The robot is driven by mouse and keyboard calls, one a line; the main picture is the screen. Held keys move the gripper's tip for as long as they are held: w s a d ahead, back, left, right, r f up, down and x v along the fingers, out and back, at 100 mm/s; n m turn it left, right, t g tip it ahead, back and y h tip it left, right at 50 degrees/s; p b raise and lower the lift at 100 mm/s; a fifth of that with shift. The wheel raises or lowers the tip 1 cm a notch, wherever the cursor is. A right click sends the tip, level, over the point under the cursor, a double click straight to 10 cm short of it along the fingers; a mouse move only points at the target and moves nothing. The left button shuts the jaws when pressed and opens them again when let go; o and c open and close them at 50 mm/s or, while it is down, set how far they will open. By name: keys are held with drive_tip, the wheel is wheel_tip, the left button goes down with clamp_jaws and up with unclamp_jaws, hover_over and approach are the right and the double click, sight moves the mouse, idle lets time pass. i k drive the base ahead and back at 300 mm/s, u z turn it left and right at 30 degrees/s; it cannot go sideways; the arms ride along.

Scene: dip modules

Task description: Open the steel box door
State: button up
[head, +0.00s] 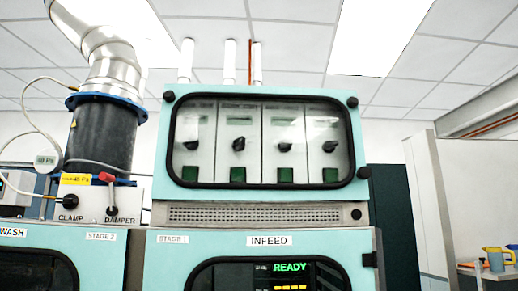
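No box labelled as a steel box shows, and I cannot tell which door the task means. A teal upper cabinet (355,112) has a black-rimmed clear window (262,106), with several dials and green switches behind it. A black knob (364,172) is at its lower right edge. Below it is a teal lower cabinet (165,262) labelled INFEED, with a second black-rimmed window and a display (290,268) reading READY. A black fitting (370,259) is on its right edge. Both windows look closed. The lower cabinet's bottom is cut off. My gripper is not in view.
At left, a dark cylinder (101,135) with a silver duct (112,65) stands above a panel (96,206) labelled CLAMP and DAMPER. A vented strip (250,214) separates the cabinets. At far right, a yellow jug (492,256) and grey jug (510,257) stand on a surface.

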sight(166, 186)
drive_tip(key=z, duration=2.55)
drive_tip(key=k, duration=0.95)
drive_tip(key=u, duration=1.05)
drive_tip(key=i, duration=0.45)
drive_tip(key=z, duration=0.05)
